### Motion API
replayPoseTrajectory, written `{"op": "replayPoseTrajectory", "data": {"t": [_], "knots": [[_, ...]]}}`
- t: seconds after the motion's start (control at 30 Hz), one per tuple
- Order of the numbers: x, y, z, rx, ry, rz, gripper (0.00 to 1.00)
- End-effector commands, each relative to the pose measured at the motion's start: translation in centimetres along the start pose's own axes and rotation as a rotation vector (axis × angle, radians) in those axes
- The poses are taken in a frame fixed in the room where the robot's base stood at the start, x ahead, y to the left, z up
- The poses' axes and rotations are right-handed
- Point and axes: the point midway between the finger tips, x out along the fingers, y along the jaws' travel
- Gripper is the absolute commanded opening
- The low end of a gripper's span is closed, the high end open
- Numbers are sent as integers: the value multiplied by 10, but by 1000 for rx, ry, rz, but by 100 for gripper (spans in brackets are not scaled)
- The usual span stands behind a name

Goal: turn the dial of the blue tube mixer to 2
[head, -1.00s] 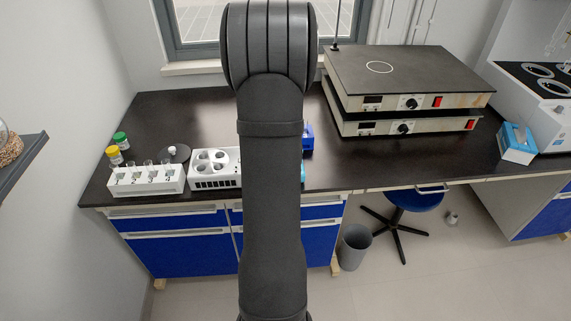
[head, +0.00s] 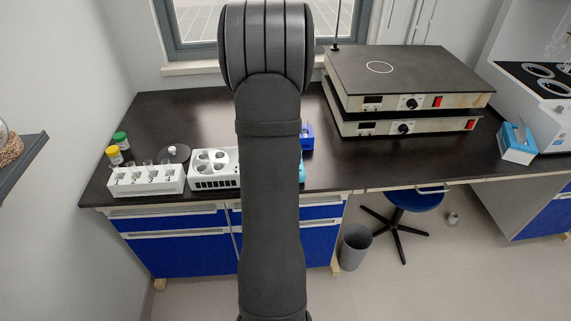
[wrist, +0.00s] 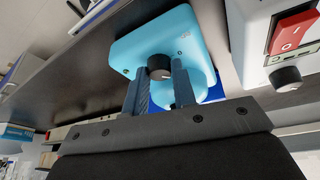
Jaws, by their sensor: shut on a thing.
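The blue tube mixer (wrist: 145,45) shows in the wrist view at upper middle, light blue, with a small black dial (wrist: 160,66) on its face. My gripper (wrist: 160,80) has its two fingers on either side of the dial and is shut on it. The dial's number marks are too small to read. In the head view my arm covers most of the mixer, and only a light blue sliver (head: 302,173) shows beside it. My gripper is hidden there.
A white device with a red switch (wrist: 293,30) and a black knob stands close on the right in the wrist view. In the head view a white tube rack (head: 146,187) and a white block with round wells (head: 213,183) stand left of my arm. Stacked hotplates (head: 410,75) stand at right.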

Motion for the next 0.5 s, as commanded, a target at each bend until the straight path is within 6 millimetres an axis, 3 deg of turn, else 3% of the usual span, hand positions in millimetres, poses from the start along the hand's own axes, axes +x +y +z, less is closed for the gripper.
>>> {"op": "replayPoseTrajectory", "data": {"t": [0.5], "knots": [[1,-3,-1,309,-17,130,2]]}}
